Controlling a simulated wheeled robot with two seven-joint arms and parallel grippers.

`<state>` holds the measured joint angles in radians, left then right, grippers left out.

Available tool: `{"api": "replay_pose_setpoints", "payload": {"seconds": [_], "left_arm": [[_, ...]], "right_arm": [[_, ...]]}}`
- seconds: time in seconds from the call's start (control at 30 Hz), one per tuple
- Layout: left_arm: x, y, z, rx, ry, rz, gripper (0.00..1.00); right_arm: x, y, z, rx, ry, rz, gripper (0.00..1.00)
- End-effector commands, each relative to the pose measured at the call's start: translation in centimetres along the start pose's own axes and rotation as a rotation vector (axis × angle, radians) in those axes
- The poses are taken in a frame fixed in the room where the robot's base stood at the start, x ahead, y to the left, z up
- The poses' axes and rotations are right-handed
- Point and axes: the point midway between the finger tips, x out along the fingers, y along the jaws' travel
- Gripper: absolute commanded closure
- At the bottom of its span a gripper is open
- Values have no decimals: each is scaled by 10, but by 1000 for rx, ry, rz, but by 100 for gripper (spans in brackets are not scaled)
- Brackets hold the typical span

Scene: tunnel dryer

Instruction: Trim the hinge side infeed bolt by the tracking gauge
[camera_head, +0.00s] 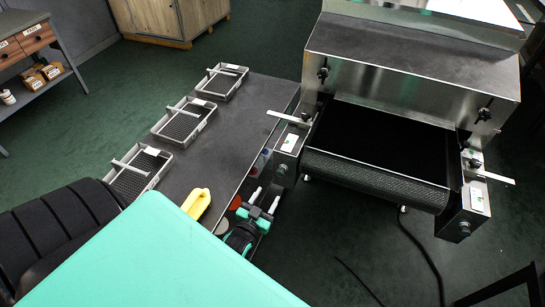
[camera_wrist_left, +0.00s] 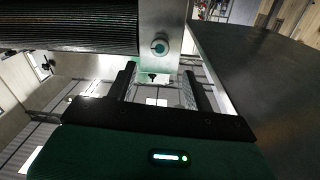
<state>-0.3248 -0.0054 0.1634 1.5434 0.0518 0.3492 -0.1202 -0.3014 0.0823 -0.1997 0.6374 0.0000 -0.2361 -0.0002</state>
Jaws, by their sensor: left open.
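The dryer's infeed end has a dark belt on a textured roller (camera_head: 375,180) between two metal brackets. The near-left bracket carries a bolt (camera_head: 281,169) low on its face and a small white gauge plate with a green mark (camera_head: 289,142). The right bracket has a like bolt (camera_head: 464,229) and gauge plate (camera_head: 479,200). I cannot tell which side is the hinge side. My left gripper (camera_head: 264,201) is open and empty, below and left of the left bolt, apart from it. In the left wrist view a bolt (camera_wrist_left: 159,46) shows beyond the open fingers (camera_wrist_left: 158,88). My right gripper is not in view.
A dark table (camera_head: 230,130) stands left of the dryer, its edge close to my left gripper. It holds several wire trays along its far-left edge and a yellow object (camera_head: 197,203). A black cable (camera_head: 425,255) lies on the green floor right of my gripper.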

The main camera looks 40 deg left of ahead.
Motion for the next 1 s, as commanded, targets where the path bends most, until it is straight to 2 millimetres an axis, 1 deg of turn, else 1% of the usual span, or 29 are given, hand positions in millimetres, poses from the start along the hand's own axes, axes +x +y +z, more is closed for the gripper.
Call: {"api": "replay_pose_setpoints", "payload": {"seconds": [0.03, 0.1, 0.2, 0.3, 0.43, 0.9, 0.97, 1.0], "left_arm": [[-9, 0, 1, 0, -1, 0, 48], [-19, 0, 1, -1, -1, 0, 48], [-29, 0, 1, 0, 0, 0, 48], [-34, 0, 0, 0, 0, 0, 48], [-37, 0, 0, 0, 0, 0, 48], [-37, 0, 0, 0, 0, 0, 48], [-37, 1, 2, 0, -6, 2, 48], [-38, 3, 7, -2, -18, 7, 48]], "right_arm": [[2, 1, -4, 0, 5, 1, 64], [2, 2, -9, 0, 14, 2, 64], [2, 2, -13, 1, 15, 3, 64], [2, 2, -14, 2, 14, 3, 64], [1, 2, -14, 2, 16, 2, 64], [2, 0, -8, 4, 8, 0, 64], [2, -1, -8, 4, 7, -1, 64], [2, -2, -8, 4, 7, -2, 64]]}}
